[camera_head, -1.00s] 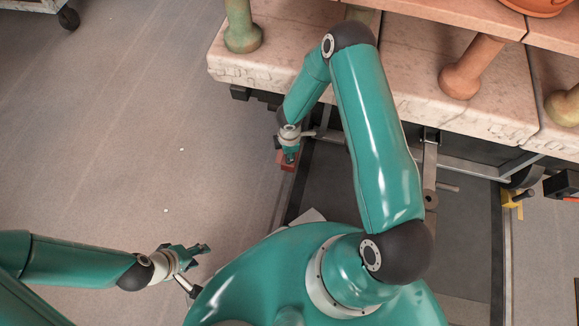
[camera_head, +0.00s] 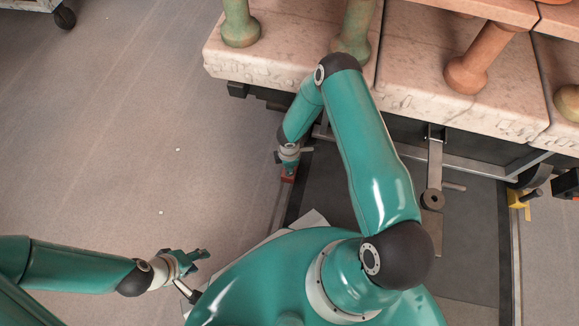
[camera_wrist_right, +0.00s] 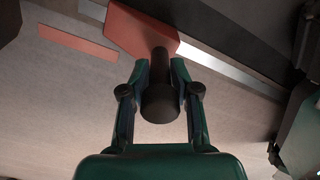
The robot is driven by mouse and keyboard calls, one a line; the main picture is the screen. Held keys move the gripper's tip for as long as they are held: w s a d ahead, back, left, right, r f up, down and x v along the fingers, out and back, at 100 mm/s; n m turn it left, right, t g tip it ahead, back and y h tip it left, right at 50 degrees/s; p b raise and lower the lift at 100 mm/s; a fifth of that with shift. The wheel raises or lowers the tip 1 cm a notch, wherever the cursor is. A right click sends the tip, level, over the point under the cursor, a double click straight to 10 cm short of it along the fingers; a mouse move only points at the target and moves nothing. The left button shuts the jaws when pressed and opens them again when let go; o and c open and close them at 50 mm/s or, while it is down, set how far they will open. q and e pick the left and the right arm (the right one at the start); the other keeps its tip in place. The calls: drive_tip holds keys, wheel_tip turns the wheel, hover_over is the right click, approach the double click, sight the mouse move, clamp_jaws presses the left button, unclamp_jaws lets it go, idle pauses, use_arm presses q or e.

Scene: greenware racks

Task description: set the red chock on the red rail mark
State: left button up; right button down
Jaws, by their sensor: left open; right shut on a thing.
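My right gripper (camera_head: 289,160) is shut on the dark handle (camera_wrist_right: 159,70) of the red chock (camera_wrist_right: 142,30), a block that also shows under the gripper in the head view (camera_head: 288,175). In the right wrist view the chock covers part of a pale metal rail (camera_wrist_right: 228,72). The red rail mark (camera_wrist_right: 75,41) is a flat strip beside the rail, left of the chock and apart from it. I cannot tell whether the chock touches the rail. I cannot make out the mark in the head view. My left gripper (camera_head: 200,258) is open and empty over the floor.
A rack with pale stone slabs (camera_head: 290,72) and clay posts stands at the back. A metal lever (camera_head: 434,170) rises between the rails. A yellow object (camera_head: 518,203) is by the right rail. The floor (camera_head: 120,140) at left is largely clear.

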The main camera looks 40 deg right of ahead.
drive_tip(key=shift+f, duration=0.15)
drive_tip(key=c, duration=0.8)
unclamp_jaws()
drive_tip(key=shift+c, duration=0.2)
